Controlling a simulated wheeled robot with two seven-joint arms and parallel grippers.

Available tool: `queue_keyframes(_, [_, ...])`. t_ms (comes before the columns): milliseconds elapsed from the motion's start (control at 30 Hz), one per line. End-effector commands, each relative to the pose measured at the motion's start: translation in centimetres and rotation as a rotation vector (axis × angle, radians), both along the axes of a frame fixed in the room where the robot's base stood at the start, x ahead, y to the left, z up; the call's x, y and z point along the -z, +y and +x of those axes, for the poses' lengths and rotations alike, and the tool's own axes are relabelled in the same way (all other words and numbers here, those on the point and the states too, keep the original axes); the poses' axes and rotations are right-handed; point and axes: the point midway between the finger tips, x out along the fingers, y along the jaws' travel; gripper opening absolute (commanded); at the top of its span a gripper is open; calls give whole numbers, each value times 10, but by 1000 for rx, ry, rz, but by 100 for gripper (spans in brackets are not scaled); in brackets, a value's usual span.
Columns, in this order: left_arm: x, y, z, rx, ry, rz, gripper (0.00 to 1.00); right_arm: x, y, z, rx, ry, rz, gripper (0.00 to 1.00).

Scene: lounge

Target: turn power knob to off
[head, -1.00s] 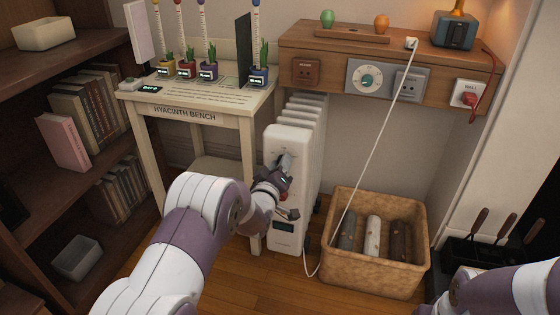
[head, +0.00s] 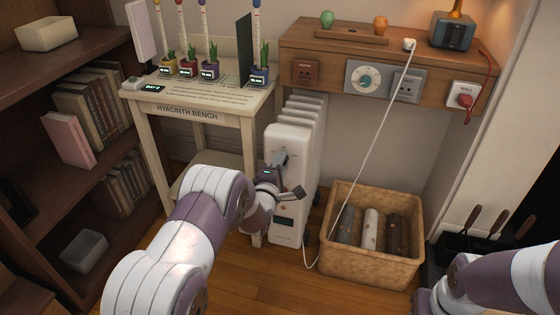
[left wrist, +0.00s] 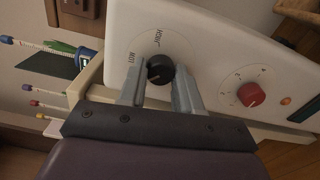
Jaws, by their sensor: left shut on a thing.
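The white heater (head: 288,228) stands upright beside the bench, its narrow front panel facing me. In the left wrist view its panel (left wrist: 215,45) carries a black knob (left wrist: 160,70) with the words LOW and HIGH near it. A red knob (left wrist: 251,94) with a ring of small numbers sits on the same panel. My left gripper (left wrist: 160,80) is shut on the black knob, one finger on each side. In the head view my left gripper (head: 282,162) is at the heater's upper front and hides part of the panel. My right arm enters at lower right; its gripper does not show.
A wicker basket (head: 368,274) with logs stands right of the heater. A white cord (head: 374,146) runs down from the wall shelf (head: 325,83). The hyacinth bench (head: 190,112) stands left of the heater, with potted plants on top. A bookshelf fills the left side.

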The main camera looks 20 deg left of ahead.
Motion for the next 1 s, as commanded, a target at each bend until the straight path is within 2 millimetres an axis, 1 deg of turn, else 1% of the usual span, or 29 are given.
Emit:
queue_keyframes(33, [-1, 0, -1, -1, 5, -41, 3, -4, 0, 0, 0, 0, 0, 43])
queue_keyframes(200, [0, 0, -1, -1, 10, -188, 3, -10, 0, 0, 0, 0, 0, 43])
queue_keyframes(500, [1, 0, -1, -1, 17, -384, 3, -17, 0, 0, 0, 0, 0, 43])
queue_keyframes(700, [2, 0, -1, -2, 20, -456, 3, -20, 0, 0, 0, 0, 0, 43])
queue_keyframes(1000, [2, 0, -1, -1, 21, -493, 3, -20, 0, 0, 0, 0, 0, 43])
